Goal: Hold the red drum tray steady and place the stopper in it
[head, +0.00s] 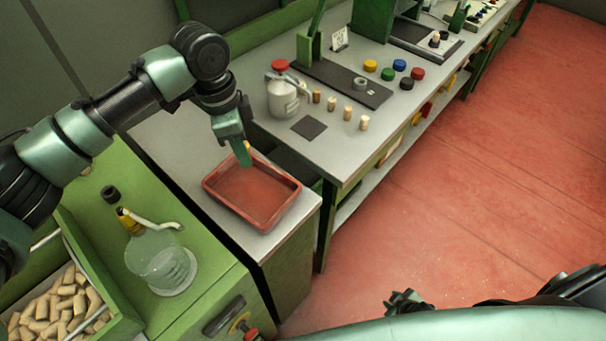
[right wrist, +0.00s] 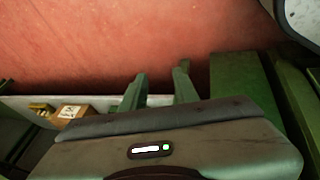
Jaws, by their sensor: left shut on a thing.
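The red drum tray (head: 285,212) is a shallow rectangular tray on the grey top of the lower cabinet, and it looks empty. My left gripper (head: 243,158) reaches down to its far rim and is shut on it. Several cork stoppers (head: 348,113) stand upright in a row on the workbench, behind and to the right of the tray. My right gripper (right wrist: 160,88) is open in the right wrist view, with its two green fingers apart and nothing between them. It is away from the tray and stoppers.
The workbench (head: 345,155) also bears a white jug with a red lid (head: 284,95), a dark square pad (head: 309,127) and coloured caps (head: 388,74). A glass bottle (head: 160,262) and a crate of corks (head: 95,280) are at lower left. Red floor (head: 470,190) is clear.

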